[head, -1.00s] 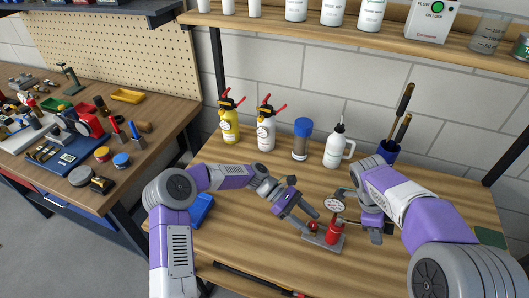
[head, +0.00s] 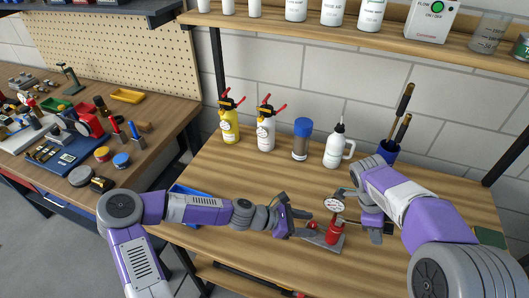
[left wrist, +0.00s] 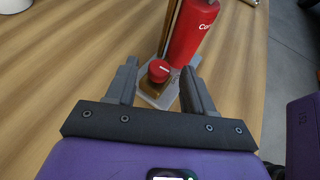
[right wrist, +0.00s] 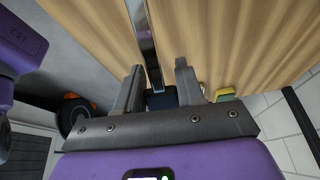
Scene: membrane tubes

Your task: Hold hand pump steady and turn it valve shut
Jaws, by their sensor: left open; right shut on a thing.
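The hand pump is a red cylinder (head: 333,234) on a grey base plate (head: 316,241), with a round white gauge (head: 334,204) above it. It stands upright at the front of the table. Its red valve knob (left wrist: 158,68) sits on a brass block on the plate. My left gripper (left wrist: 159,72) is open, its fingers on either side of the knob in the left wrist view; contact cannot be told. My right gripper (head: 378,228) is shut on the pump's handle, right of the cylinder. In the right wrist view the handle's metal bar (right wrist: 147,42) runs out past the fingers.
Yellow (head: 230,125) and white (head: 265,133) bottles, a blue-capped jar (head: 301,140) and a white squeeze bottle (head: 337,150) stand at the back. A blue tray (head: 185,190) lies behind my left arm. The table between is clear.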

